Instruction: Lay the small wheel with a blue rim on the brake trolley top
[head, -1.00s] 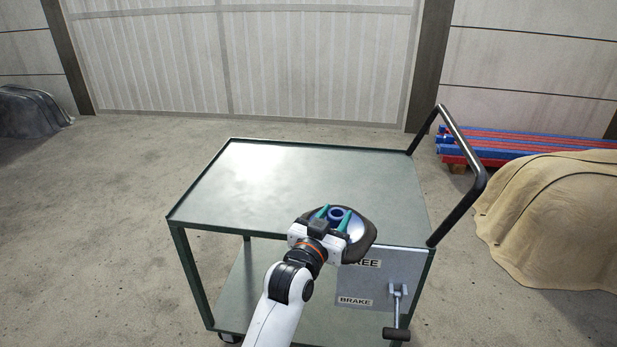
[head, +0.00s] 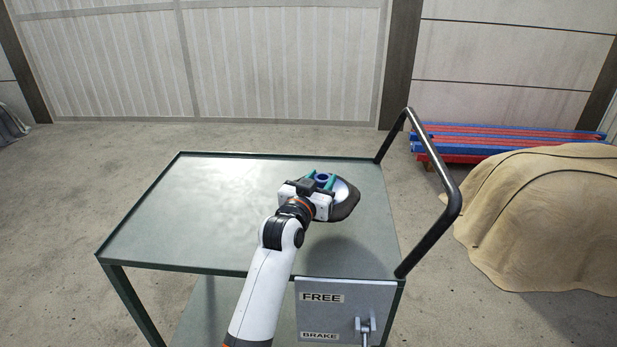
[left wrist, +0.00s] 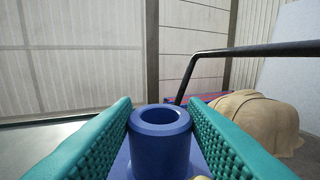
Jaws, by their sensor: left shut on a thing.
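The small wheel (head: 345,203) has a dark tyre, a pale blue disc and a blue hub. My left gripper (head: 322,181) is shut on its hub and holds it over the right part of the brake trolley top (head: 220,215). A shadow lies on the top below the wheel, which looks a little above the surface. In the left wrist view the blue hub (left wrist: 160,140) stands between the two green finger pads; the tyre is out of sight there. My right gripper is not in view.
The trolley's black push handle (head: 440,170) rises at its right end. A panel marked FREE and BRAKE (head: 340,300) with a lever hangs at the front right. The rest of the top is bare. A tan covered heap (head: 545,215) and red and blue beams (head: 500,140) lie to the right.

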